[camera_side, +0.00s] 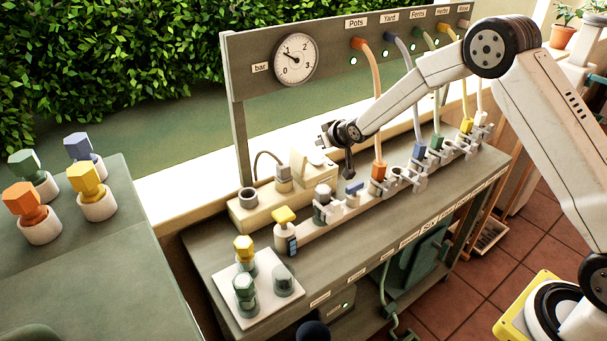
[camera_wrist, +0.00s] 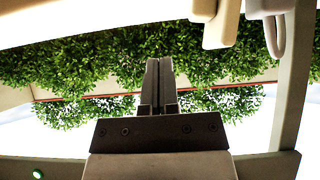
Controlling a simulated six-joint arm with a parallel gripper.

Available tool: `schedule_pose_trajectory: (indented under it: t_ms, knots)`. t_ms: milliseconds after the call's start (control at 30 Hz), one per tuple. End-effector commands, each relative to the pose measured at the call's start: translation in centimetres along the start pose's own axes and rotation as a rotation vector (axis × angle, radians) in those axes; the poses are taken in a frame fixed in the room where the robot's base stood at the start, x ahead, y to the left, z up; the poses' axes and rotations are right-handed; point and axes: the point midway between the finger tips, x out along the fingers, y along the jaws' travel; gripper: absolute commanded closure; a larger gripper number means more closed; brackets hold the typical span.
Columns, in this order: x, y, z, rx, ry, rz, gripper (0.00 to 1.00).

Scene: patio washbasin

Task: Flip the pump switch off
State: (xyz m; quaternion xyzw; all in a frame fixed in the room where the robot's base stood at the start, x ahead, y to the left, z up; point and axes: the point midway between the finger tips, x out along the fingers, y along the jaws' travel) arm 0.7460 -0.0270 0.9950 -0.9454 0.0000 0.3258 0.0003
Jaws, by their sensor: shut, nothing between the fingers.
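My gripper (camera_side: 348,170) hangs at the end of the arm above the back of the bench, beside a cream block (camera_side: 307,172). In the wrist view its two dark fingers (camera_wrist: 159,85) are pressed together with nothing between them. I cannot pick out the pump switch for certain. A grey box (camera_side: 341,302) with a small green light sits under the front of the bench, well below and apart from the gripper. A green machine (camera_side: 418,266), possibly the pump, stands under the bench to its right. No switch lever is readable on either.
A labelled board (camera_side: 325,75) with a gauge (camera_side: 295,59) and coloured hoses stands behind the bench. Hose connectors fill a rail right of the gripper. A pale tray (camera_side: 257,298) with fittings is at the front left. The bench front strip is mostly clear.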

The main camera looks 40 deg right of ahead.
Motion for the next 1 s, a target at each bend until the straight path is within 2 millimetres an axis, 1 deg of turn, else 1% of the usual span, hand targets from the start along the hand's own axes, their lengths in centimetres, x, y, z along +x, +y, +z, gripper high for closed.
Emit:
schedule_pose_trajectory:
  t_ms: [33,300,400,600,733,1000]
  knots:
    - [0.6,0.0,0.1,0.000,-0.002,0.000,1.00]
    - [3.0,0.0,0.1,-0.002,-0.001,-0.001,1.00]
    - [3.2,0.0,1.6,0.000,-0.004,-0.001,1.00]
    - [3.6,0.0,3.3,-0.001,-0.003,0.000,1.00]
    - [3.7,0.0,3.8,-0.001,-0.001,0.000,1.00]
    - [3.8,0.0,3.9,-0.001,0.000,0.000,1.00]
